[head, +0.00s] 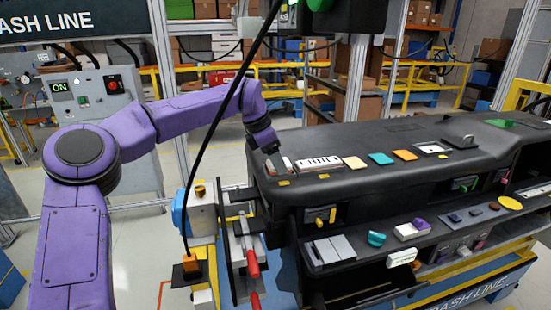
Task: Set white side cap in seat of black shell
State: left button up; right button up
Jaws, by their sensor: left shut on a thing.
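The black shell (350,142) is the long dark dashboard body that runs across the right half of the head view. My left gripper (279,167) points down at the left end of its top and is shut on a small white piece (288,163), which looks like the white side cap. The cap is at the shell's left end, close to its top surface. I cannot tell whether it touches the shell, and the seat is not clearly visible there. My right gripper is not in view.
A lower shelf holds loose parts, including a white block (401,258). Red-handled clamps (252,264) stand left of the shell. A black cable hangs in front.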

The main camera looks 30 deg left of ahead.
pick_arm(q)
jog(key=shift+f, duration=0.15)
jog(key=o, duration=1.1)
jog(key=v, duration=1)
jog(key=shift+w+r+b, duration=0.1)
jog(key=shift+r+b, duration=0.1)
jog(key=shift+b, duration=0.2)
